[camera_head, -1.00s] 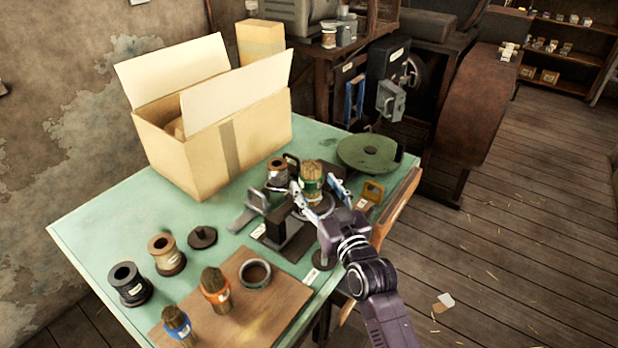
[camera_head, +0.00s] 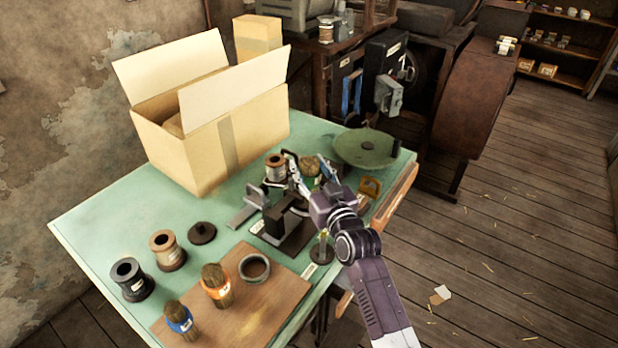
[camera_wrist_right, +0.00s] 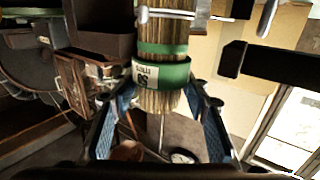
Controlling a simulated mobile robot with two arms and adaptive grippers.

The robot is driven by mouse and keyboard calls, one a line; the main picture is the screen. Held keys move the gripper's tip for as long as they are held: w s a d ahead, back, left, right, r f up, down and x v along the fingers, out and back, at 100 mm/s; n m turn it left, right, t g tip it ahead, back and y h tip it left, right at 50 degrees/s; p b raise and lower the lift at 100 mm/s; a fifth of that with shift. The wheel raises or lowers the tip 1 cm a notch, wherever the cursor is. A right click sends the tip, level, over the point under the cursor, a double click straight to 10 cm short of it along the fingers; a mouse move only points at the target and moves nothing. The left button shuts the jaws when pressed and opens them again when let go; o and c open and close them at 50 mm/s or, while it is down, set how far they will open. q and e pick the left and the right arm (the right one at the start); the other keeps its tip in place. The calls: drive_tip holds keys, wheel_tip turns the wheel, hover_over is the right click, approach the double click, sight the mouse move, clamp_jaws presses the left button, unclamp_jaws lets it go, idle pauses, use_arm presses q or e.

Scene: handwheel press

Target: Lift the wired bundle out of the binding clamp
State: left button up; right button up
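The wired bundle (camera_head: 310,166) of brown bristles is partly hidden behind my right gripper (camera_head: 312,176) in the head view. In the right wrist view the bundle (camera_wrist_right: 160,85) has green bands and a white label. My right gripper (camera_wrist_right: 158,105) is open there, its blue-padded fingers on either side of the bundle, with a gap visible at the left finger. A metal rod (camera_wrist_right: 185,14), apparently part of the binding clamp, crosses the bundle at the top of that view. The rest of the clamp is hard to make out. My left gripper is out of view.
A dark stand (camera_head: 288,222), a spool (camera_head: 276,168) and a green round plate (camera_head: 365,148) surround the gripper closely. A wooden board (camera_head: 245,308) holds two banded bundles and a ring (camera_head: 254,268). An open carton (camera_head: 215,140) stands at the back left.

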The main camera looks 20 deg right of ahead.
drive_tip(key=c, duration=0.4)
drive_tip(key=shift+s+r, duration=0.1)
drive_tip(key=shift+r, duration=0.05)
